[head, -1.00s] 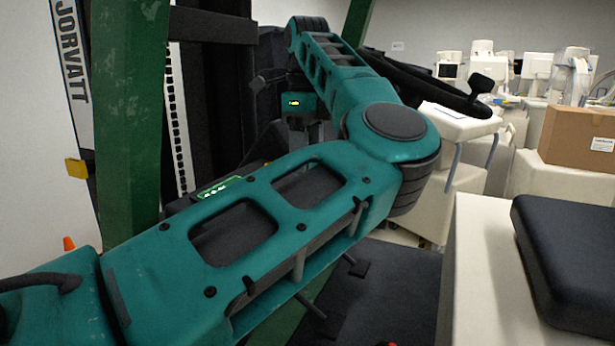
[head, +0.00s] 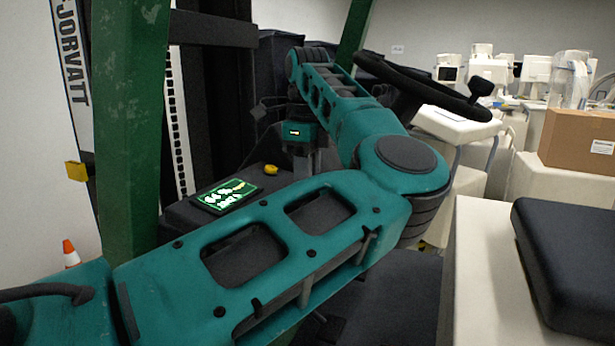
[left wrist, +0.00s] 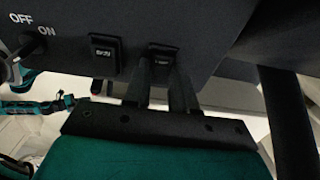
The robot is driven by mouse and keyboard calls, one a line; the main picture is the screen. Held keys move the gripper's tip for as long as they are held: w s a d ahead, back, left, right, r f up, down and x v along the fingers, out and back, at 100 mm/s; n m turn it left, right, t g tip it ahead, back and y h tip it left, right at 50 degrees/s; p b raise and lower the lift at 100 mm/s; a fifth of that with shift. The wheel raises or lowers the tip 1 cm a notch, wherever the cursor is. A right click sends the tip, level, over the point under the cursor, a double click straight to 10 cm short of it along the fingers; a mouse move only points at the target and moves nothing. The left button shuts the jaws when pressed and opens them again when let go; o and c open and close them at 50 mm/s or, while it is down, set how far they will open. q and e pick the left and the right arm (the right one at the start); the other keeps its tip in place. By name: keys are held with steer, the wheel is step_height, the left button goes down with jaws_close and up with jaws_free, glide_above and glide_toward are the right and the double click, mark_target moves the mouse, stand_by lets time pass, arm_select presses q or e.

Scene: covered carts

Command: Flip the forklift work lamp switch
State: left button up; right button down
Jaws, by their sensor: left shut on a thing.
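In the left wrist view a dark panel (left wrist: 215,25) carries two black rocker switches, a left one (left wrist: 105,54) and a right one (left wrist: 163,60). Small marks on them are too blurred to read, so I cannot tell which is for the work lamp. My left gripper (left wrist: 164,76) has its two dark fingers shut at the right rocker switch, one finger at each side of its lower end. In the head view my left gripper (head: 308,158) points down at the dark console, and the switches are hidden there. My right gripper is in neither view.
A knob (left wrist: 12,65) marked OFF and ON sits left of the switches. In the head view, a lit green display (head: 226,194) and yellow button (head: 271,170) are on the console. A steering wheel (head: 425,88), green post (head: 130,130) and black seat pad (head: 570,260) surround my arm.

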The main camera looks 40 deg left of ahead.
arm_select(q)
jaws_close()
steer(key=shift+w+d+f+g+y+b, duration=0.1)
steer(key=shift+d+g+y+b, duration=0.1)
steer(key=shift+y, duration=0.35)
steer(key=shift+w+d+f+g+y+b, duration=0.1)
steer(key=shift+d+g+y+b, duration=0.1)
steer(key=shift+y, duration=0.35)
steer(key=shift+d+y, duration=0.15)
steer(key=shift+y, duration=0.75)
steer(key=shift+r, duration=0.1)
steer(key=o, duration=0.6)
jaws_free()
steer(key=shift+o, duration=0.2)
